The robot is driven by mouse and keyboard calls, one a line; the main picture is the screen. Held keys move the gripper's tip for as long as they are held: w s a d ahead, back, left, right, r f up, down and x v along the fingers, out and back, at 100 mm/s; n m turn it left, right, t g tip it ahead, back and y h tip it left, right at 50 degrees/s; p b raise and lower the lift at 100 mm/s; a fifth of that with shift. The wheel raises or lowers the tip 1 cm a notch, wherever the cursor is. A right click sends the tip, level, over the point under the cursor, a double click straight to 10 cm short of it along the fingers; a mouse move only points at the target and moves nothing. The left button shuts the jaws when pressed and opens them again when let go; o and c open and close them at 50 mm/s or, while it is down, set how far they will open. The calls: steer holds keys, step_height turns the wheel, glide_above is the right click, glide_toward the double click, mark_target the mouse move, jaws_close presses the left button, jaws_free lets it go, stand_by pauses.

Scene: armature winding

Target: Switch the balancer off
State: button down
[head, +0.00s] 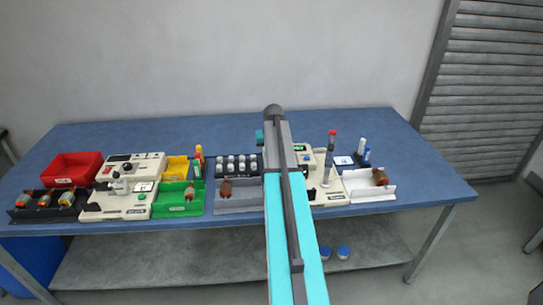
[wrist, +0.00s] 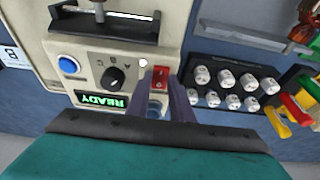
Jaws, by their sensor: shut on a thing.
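A cream machine (head: 320,168) stands right of centre on the table, partly hidden behind my arm; I take it for the balancer. In the wrist view its panel (wrist: 90,50) shows a green display (wrist: 100,100) reading READY upside down, a black knob (wrist: 113,78) and a blue button (wrist: 69,65). A red rocker switch (wrist: 160,75) sits at the panel's corner. My gripper (wrist: 159,84) has its two fingertips on either side of the red switch and is shut on it. Which way the rocker is tipped is not clear. In the head view the fingers are hidden by my arm.
A dark rack (wrist: 235,80) of several white-capped pieces stands close right of the fingers in the wrist view. A white tray (head: 372,195) is right of the machine; a grey tray (head: 238,205) and green bin (head: 170,205) are left. The table's back strip (head: 210,130) is clear.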

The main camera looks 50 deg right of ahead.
steer(key=shift+w+d+r+g+y+p, duration=0.2)
steer(key=shift+w+g+y+p, duration=0.15)
steer(key=shift+g+y+p, duration=0.3)
steer(key=c, duration=1.6)
jaws_free()
steer(key=shift+s+f, duration=0.1)
steer(key=shift+o, duration=0.2)
step_height(320, 180, up, 14)
steer(key=s+a+b, duration=0.1)
steer(key=b, duration=0.2)
steer(key=shift+s+a, duration=0.15)
